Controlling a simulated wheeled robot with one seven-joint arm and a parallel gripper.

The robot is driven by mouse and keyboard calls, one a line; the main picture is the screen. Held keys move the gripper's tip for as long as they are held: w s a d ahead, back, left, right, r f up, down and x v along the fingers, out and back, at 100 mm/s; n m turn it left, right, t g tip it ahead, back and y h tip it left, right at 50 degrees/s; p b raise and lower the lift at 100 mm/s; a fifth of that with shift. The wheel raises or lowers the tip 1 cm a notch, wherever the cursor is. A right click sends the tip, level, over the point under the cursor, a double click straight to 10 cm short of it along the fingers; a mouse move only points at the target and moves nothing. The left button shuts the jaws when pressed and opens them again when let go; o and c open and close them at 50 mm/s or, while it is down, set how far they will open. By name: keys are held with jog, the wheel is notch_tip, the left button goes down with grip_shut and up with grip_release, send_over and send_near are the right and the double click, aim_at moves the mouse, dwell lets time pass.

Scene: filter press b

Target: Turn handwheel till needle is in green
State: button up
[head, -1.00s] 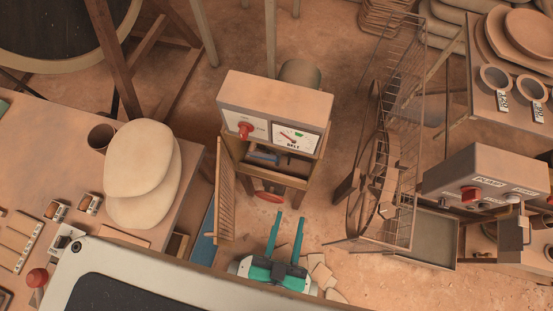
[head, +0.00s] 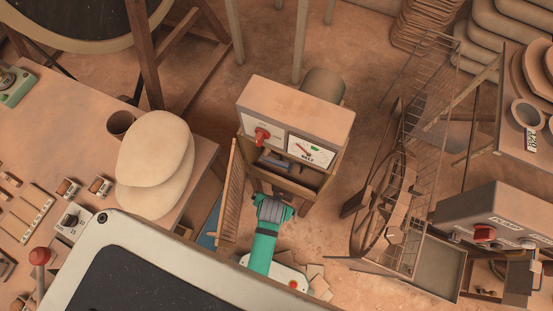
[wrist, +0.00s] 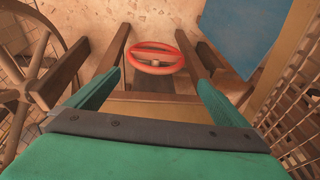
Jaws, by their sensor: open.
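The handwheel (wrist: 157,69) is a red-orange ring with a hub and spoke, low under the cabinet; in the head view it is hidden. The gauge (head: 311,151) is a white dial marked BELT on the cabinet front. It has a small green patch at the upper right; the needle appears to point to the upper left, outside the green, though it is tiny. My gripper (wrist: 155,85) is open and empty, one finger on each side of the wheel in the picture, and the wheel lies beyond the fingertips. In the head view my green wrist is at the cabinet's lower opening.
The cabinet (head: 294,103) also carries a red knob (head: 262,136). A slatted door (head: 230,195) stands open on its left. A table (head: 60,110) with a pale sack stands left. A wire rack (head: 410,150) and a spoked wheel stand right, with bare floor between.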

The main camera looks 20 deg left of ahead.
jog(key=f+g, duration=0.1)
jog(key=f, duration=0.2)
jog(key=w+f+g, duration=0.1)
jog(key=f, duration=0.3)
jog(key=w+f+g+h, duration=0.1)
jog(key=f, duration=0.3)
jog(key=shift+w+a, duration=0.15)
jog(key=shift+w, duration=0.1)
jog(key=shift+c, duration=0.3)
jog(key=c, duration=0.7)
